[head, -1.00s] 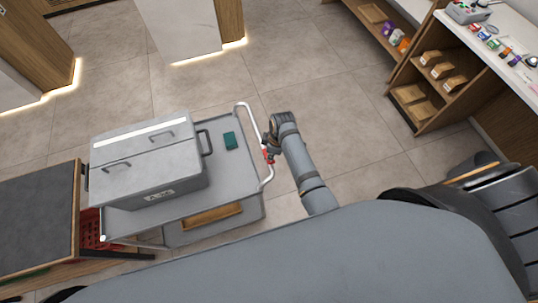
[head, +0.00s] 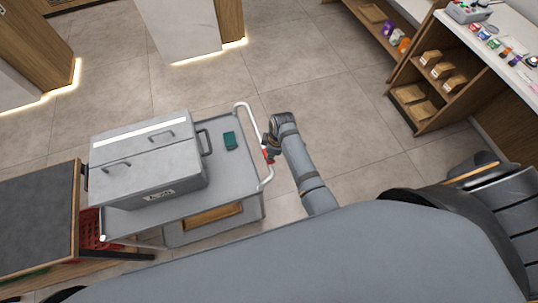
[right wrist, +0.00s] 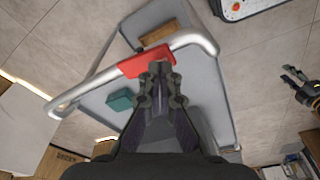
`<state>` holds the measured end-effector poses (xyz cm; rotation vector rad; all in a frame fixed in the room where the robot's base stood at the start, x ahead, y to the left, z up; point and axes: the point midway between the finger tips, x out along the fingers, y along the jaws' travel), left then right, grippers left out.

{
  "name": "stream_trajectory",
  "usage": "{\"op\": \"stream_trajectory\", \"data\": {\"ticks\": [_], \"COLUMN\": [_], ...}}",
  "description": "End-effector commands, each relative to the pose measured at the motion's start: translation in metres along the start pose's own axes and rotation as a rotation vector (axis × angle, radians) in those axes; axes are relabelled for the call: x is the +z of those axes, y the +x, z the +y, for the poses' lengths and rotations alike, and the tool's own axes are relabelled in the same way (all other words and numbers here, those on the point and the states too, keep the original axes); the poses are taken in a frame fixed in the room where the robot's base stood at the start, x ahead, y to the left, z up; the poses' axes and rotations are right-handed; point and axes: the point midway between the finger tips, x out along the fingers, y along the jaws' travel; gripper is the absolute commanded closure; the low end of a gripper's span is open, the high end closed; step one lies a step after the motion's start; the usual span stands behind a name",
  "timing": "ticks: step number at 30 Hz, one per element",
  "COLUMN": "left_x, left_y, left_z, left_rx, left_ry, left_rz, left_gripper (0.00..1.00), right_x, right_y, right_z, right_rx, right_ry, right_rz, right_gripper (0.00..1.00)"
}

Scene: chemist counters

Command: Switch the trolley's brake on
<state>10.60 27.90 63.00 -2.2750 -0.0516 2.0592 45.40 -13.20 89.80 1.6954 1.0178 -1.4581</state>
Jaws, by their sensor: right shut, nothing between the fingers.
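The grey trolley (head: 235,168) stands at left of centre in the head view, with its white tubular handle (head: 252,122) on its right side. A red brake piece (right wrist: 147,62) sits on the handle bar in the right wrist view; only a bit of it (head: 266,155) shows in the head view. My right gripper (right wrist: 160,70) is shut and empty, its fingertips right at the red piece; whether they touch it I cannot tell. A second gripper, apparently my left (right wrist: 296,80), shows at the right edge of the wrist view, too small to read.
A large grey lidded box (head: 150,165) and a small teal box (head: 229,141) stand on the trolley. A dark-topped table (head: 38,215) is close at left. A shelf unit (head: 430,85) stands at upper right. The floor beyond the handle is clear.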

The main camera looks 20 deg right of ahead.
Motion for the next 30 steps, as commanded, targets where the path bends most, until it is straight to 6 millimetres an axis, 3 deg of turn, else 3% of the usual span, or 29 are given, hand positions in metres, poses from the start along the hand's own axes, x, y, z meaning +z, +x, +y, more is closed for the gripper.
{"op": "stream_trajectory", "data": {"ticks": [30], "left_x": [0.001], "left_y": [0.009], "left_z": [0.001], "left_rx": [0.001], "left_ry": [0.0], "left_rz": [0.0], "left_gripper": [0.6], "right_x": [0.003], "right_y": [0.016], "right_z": [0.0], "right_rx": [-0.001], "right_ry": [0.0], "right_rz": [0.0], "right_gripper": [1.0]}}
